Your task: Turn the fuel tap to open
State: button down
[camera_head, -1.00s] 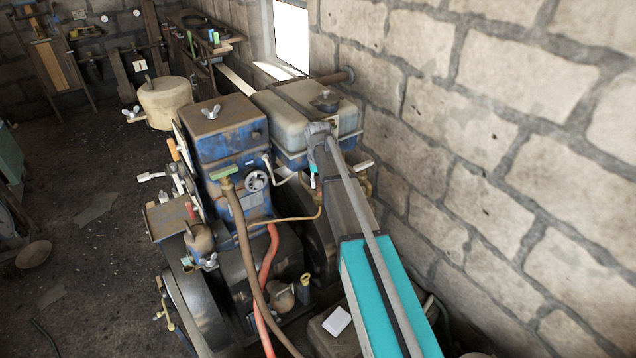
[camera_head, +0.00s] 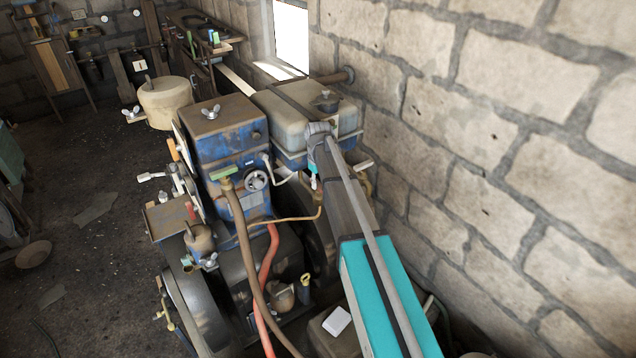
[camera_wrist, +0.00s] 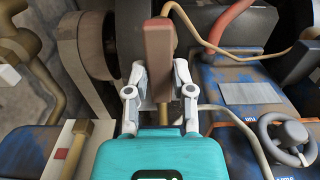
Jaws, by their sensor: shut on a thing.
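The fuel tap shows in the wrist view as a reddish-brown block-shaped handle (camera_wrist: 158,48) with a brass stem below it. My gripper (camera_wrist: 158,78) has its two white-grey fingers closed on the handle's lower part, one on each side. In the head view my gripper (camera_head: 313,178) shows only as a small teal and white patch beside the tank, and the tap handle cannot be made out there. I cannot tell the tap's open or shut position from its markings.
The tank (camera_head: 300,108) stands beside the stone wall (camera_head: 480,150). The blue engine housing (camera_head: 215,140) with a small handwheel (camera_head: 256,180) is close by, and the handwheel (camera_wrist: 288,140) is right of my gripper. A brass-coloured pipe (camera_wrist: 225,48) runs near the tap.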

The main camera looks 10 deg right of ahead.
jog(key=shift+c, duration=2.4)
grip_release()
jog(key=shift+m, duration=0.4)
